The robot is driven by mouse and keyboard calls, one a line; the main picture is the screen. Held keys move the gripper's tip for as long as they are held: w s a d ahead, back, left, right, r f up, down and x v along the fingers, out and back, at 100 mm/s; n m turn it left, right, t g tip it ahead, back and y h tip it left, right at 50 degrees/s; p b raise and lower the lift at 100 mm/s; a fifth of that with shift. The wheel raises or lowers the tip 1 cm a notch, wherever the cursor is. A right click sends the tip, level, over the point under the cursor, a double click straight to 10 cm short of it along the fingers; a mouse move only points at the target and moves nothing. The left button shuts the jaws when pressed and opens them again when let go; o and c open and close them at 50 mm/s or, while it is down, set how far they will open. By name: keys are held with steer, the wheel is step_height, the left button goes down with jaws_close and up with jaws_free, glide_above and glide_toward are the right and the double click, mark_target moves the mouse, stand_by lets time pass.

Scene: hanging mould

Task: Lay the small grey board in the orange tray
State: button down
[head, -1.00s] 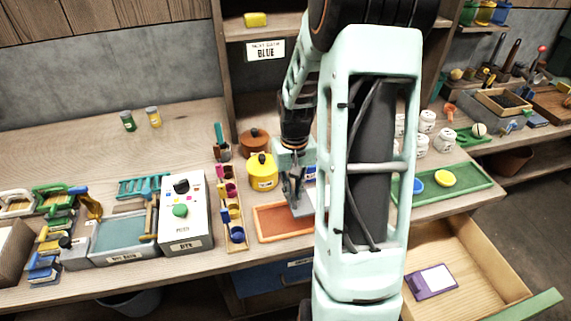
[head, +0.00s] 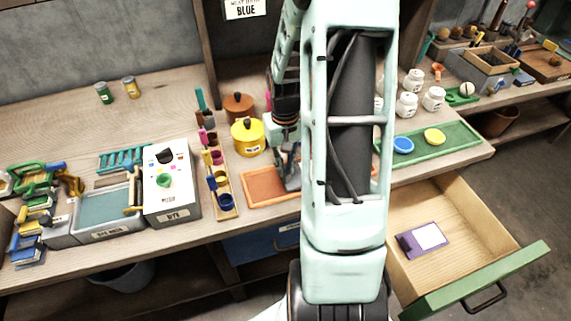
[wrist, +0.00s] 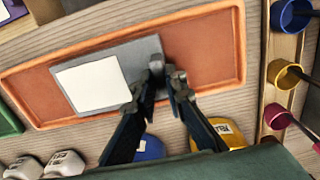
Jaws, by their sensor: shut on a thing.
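The small grey board (wrist: 151,53) with a white panel (wrist: 93,84) shows in the wrist view. My gripper (wrist: 166,75) is shut on the board near its right end. The board lies over the orange tray (wrist: 215,45), slightly slanted to its long sides and inside its outline or close to its lower rim. I cannot tell whether it touches the floor of the tray. In the head view, my gripper (head: 291,182) is low over the right part of the orange tray (head: 262,188). My arm hides the tray's right end, and the board is hardly visible there.
A yellow pot (head: 247,138) stands just behind the tray. A wooden rack of coloured cups (head: 222,187) is at its left. A green tray (head: 462,138) with a blue and a yellow disc lies right. An open drawer (head: 450,215) holds a purple-framed card.

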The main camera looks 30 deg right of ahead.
steer(key=shift+f, duration=0.35)
stand_by(0.5)
steer(key=c, duration=1.9)
jaws_free()
step_height(320, 180, up, 12)
